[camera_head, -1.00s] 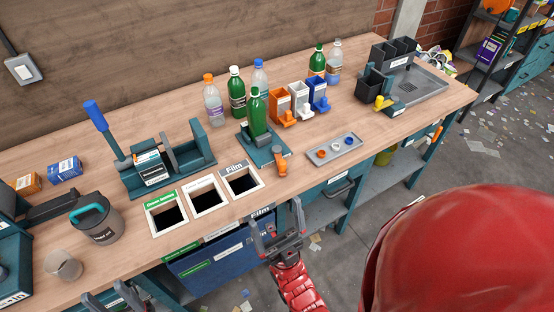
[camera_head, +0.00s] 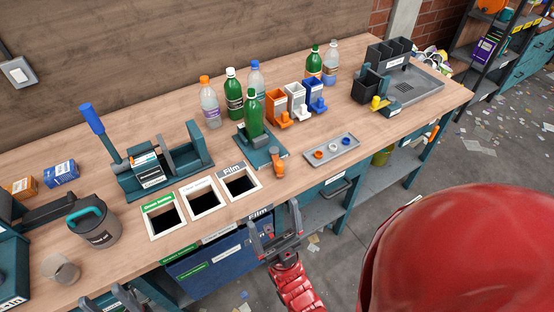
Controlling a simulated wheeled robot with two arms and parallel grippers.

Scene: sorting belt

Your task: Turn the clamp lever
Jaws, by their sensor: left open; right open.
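An orange lever (camera_head: 277,162) sits at the front of a teal clamp fixture (camera_head: 271,151) on the bench. A green bottle (camera_head: 254,117) stands upright in the fixture. My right gripper (camera_head: 275,224) is open and empty, in front of the bench edge and below the lever in the picture, apart from it. My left gripper (camera_head: 103,300) is open at the bottom left edge, mostly cut off by the frame. A press with a long blue-handled lever (camera_head: 92,118) stands at the left of the bench.
Three bin openings, including one labelled Film (camera_head: 239,184), lie left of the fixture. A grey tray (camera_head: 347,150) with caps lies to its right. Several bottles and coloured dispensers (camera_head: 296,101) stand behind.

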